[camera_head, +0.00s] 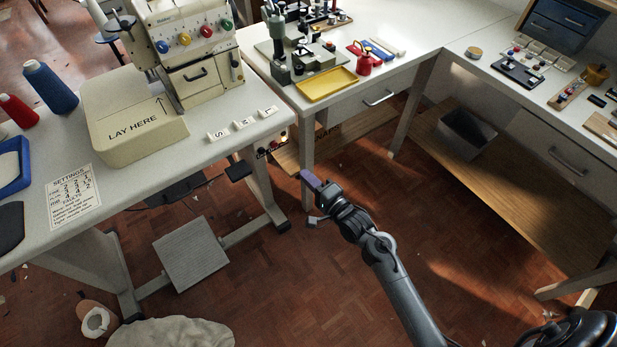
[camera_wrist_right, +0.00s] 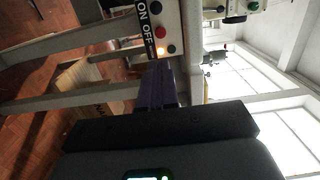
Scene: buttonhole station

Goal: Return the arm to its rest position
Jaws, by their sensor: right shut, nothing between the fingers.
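My right arm reaches up from the lower right in the head view. Its gripper (camera_head: 308,196) hangs over the open floor in front of the tables, holding nothing. The right wrist view shows its dark fingers (camera_wrist_right: 158,88) closed together, with no object between them. Beyond them in that view is an ON OFF switch panel (camera_wrist_right: 158,25) with red and green buttons and a lit lamp; the fingers look apart from it, though the exact distance cannot be told. My left gripper is not in view.
The left table holds a cream machine (camera_head: 185,45), a LAY HERE block (camera_head: 135,125) and thread cones (camera_head: 50,87). A grey pedal (camera_head: 190,253) sits below. The back table carries a yellow tray (camera_head: 326,84) and red can (camera_head: 365,60).

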